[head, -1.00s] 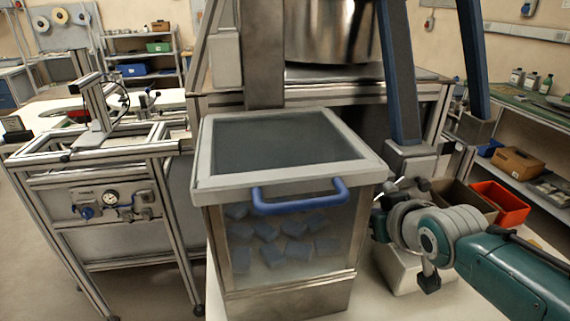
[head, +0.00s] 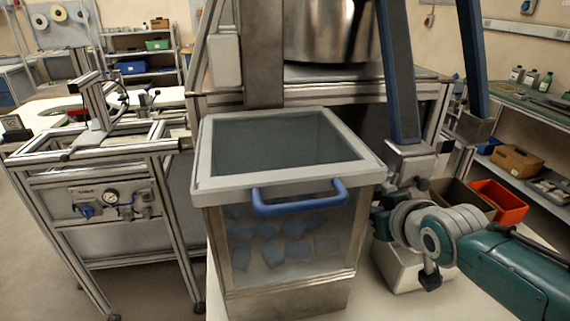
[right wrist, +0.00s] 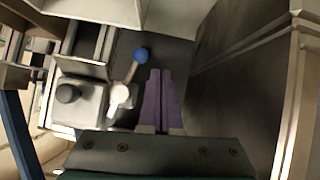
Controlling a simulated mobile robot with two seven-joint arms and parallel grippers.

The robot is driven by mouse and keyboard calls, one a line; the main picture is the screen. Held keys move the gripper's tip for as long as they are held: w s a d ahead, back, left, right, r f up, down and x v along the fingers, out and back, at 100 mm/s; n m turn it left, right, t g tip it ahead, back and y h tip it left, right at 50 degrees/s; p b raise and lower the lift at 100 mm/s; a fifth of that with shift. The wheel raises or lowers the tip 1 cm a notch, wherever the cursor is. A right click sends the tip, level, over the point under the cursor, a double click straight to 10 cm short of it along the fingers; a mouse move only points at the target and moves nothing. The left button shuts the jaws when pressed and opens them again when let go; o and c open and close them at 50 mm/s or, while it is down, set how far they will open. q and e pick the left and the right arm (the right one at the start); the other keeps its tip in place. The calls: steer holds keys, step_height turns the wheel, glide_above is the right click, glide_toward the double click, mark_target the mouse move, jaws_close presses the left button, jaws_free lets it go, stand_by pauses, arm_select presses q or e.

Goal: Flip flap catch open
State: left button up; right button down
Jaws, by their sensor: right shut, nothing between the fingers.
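The catch shows in the right wrist view as a light grey lever (right wrist: 121,92) with a blue ball knob (right wrist: 140,54). It sits on a pale metal block (right wrist: 84,103) that also carries a black round knob (right wrist: 68,93). My right gripper (right wrist: 161,72) has purple fingers, shut together and empty, just right of the lever; I cannot tell whether they touch it. In the head view my right wrist (head: 412,228) is right of the bin, below the grey block (head: 410,160) on the blue post; the fingers are hidden there. My left gripper is not in view.
A bin (head: 200,185) with a blue handle (head: 300,197) stands in front, bluish blocks (head: 268,229) behind its clear face. Its dark wall (right wrist: 235,80) is close right of my fingers. An orange box (head: 500,203) and a shelf lie right.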

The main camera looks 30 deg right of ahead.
stand_by(0.3)
steer(key=p+v, duration=0.3)
steer(key=v, duration=0.7)
stand_by(0.5)
